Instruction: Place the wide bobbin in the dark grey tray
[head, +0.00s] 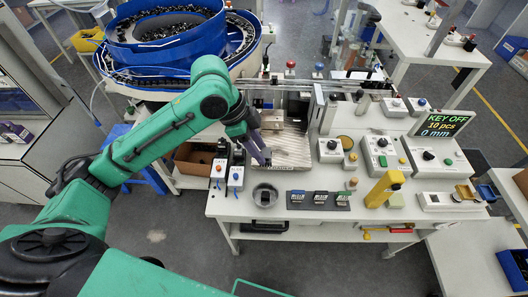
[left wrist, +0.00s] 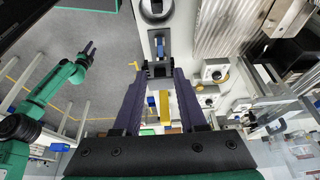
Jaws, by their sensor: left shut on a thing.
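My left gripper (head: 262,158) reaches in over the table's left part, above and behind a round metal cup. In the left wrist view the two purple-grey fingers (left wrist: 160,78) are shut on a small dark piece (left wrist: 159,69), which I take to be the wide bobbin; its shape is hard to make out. Several small dark trays or plates with labels lie in a row at the table front, including a left one (head: 297,199), a middle one (head: 320,200) and a right one (head: 342,201). Which is the dark grey tray is unclear. My right gripper (left wrist: 89,48) shows small; its jaws are unclear.
A blue bowl feeder (head: 165,40) stands behind the arm. A ribbed metal plate (head: 290,150) lies behind the trays.

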